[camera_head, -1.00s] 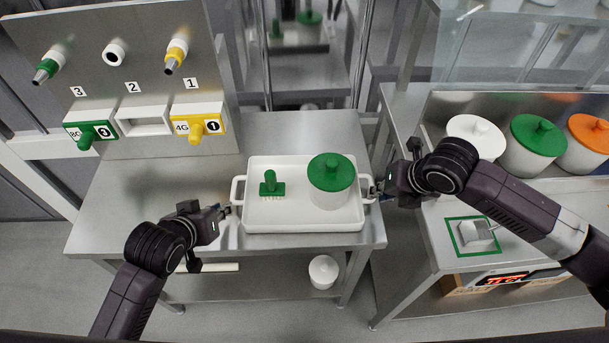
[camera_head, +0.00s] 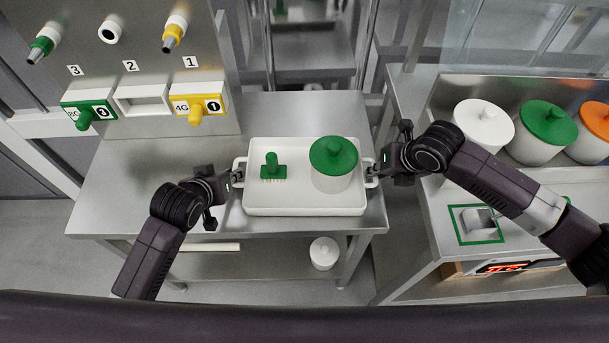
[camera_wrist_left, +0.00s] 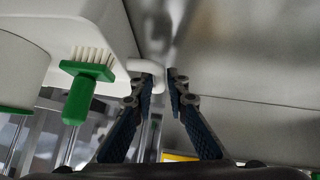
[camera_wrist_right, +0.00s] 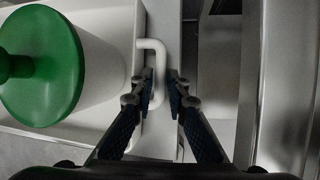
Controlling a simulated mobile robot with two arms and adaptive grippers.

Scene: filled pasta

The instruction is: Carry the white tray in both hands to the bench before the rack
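The white tray (camera_head: 300,206) rests on the steel table, with a loop handle on each side. It carries a green brush (camera_head: 272,168), bristles down, and a white pot with a green lid (camera_head: 334,160). My left gripper (camera_head: 239,175) is at the left handle, which shows between its fingers in the left wrist view (camera_wrist_left: 160,80). My right gripper (camera_head: 372,173) is at the right handle; in the right wrist view the handle bar (camera_wrist_right: 160,90) lies between the fingers. Both grippers' fingers are a narrow gap apart, with some space beside the bar. Firm contact is not visible.
A steel panel (camera_head: 120,30) with numbered fixtures stands behind the table (camera_head: 130,190). To the right, a second bench (camera_head: 435,225) holds several lidded pots and a green-framed square (camera_head: 477,224). A white pot (camera_head: 323,253) sits on the lower shelf. The table's left part is clear.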

